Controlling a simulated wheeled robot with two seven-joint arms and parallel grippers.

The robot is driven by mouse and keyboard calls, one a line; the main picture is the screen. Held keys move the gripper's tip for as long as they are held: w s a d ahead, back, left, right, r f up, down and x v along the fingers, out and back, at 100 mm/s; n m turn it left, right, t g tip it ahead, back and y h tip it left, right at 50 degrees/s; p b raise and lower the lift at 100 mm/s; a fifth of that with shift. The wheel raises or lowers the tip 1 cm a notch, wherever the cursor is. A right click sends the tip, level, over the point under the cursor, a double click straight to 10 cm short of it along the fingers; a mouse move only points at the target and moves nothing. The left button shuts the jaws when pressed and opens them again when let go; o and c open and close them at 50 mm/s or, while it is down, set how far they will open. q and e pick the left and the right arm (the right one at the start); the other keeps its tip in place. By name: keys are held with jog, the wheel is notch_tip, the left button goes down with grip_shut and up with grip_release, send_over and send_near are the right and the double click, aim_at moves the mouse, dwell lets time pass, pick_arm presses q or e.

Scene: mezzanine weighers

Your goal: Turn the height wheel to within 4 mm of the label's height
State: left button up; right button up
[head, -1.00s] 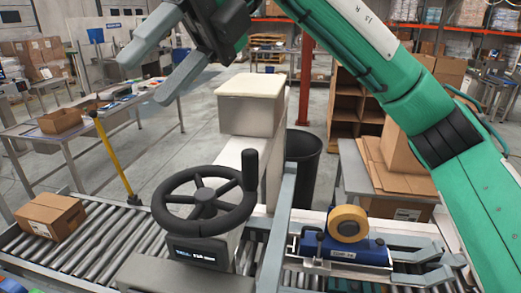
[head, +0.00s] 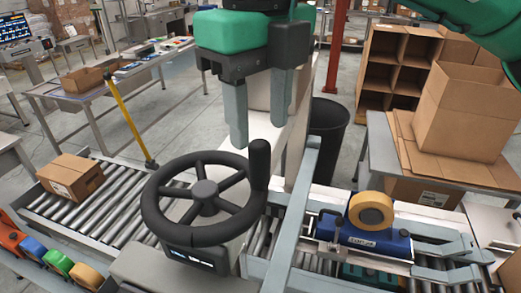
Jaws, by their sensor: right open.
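The black height wheel (head: 205,198) stands on a grey column head beside the roller conveyor. Its upright black handle (head: 259,164) is on the right side of the rim. A small dark display (head: 195,257) sits below the wheel; its digits are too small to read. My right gripper (head: 258,142) points down above the wheel's far right side, close to the handle, with its two grey fingers apart and nothing between them. Whether a finger touches the handle cannot be told. My left gripper is out of view. A label with a height is not readable here.
A blue tape unit with a tan roll (head: 371,209) sits right of the wheel. A carton (head: 70,176) rests on the rollers (head: 120,207) at left. A yellow post (head: 130,121) stands behind. Coloured tape dispensers (head: 58,262) line the lower left. An open carton (head: 465,110) is at right.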

aim_at(259, 143)
notch_tip(259, 143, down, 6)
jog(key=shift+r+p, duration=0.2)
jog(key=shift+p, duration=0.6)
jog(key=shift+f, duration=0.6)
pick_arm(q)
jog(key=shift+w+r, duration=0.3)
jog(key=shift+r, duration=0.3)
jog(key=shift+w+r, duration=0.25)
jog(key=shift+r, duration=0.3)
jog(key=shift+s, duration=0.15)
pick_arm(e)
grip_shut()
